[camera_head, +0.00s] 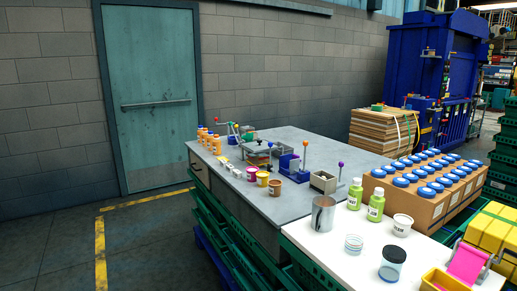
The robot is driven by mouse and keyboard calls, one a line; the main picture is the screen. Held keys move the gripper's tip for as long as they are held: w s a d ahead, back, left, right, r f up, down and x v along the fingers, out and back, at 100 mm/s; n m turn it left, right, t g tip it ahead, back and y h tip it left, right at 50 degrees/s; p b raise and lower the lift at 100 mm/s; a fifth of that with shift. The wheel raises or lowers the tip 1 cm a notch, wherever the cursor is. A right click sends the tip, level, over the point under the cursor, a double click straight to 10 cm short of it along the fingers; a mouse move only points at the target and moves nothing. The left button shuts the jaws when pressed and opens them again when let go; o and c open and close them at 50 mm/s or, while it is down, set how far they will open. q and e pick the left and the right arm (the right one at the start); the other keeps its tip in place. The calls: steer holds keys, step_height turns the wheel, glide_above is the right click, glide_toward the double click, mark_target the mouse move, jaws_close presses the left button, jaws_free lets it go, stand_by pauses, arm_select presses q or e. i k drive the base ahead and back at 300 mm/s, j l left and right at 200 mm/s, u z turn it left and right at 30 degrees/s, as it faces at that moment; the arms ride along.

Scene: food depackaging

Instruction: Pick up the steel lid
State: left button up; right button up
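I cannot make out a steel lid for certain. On the white tabletop (335,262) at the lower right stands a shiny metal cylinder (323,216), upright. To its lower right is a small pale, ringed round item (353,244); its material is too small to tell. Further right is a clear jar (389,272) with a dark grey-blue round top (394,254), which may be a lid. Neither of my grippers shows in the head view.
Two green bottles (376,206) and a white cup (402,226) stand behind the jar. A cardboard box of blue-capped containers (446,200) is at right. A yellow bin (442,281) is at the front right. The grey table (249,196) beyond holds small cups and tools.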

mark_target(260, 145)
steer(key=i+j+z, duration=0.1)
steer(key=z, duration=0.7)
steer(key=i+j+z, duration=0.2)
steer(key=j, duration=0.15)
steer(key=i+j+z, duration=0.2)
steer(key=j, duration=0.2)
steer(key=i+j+z, duration=0.2)
steer(key=j, duration=0.15)
steer(key=j+z, duration=0.2)
steer(key=j, duration=0.25)
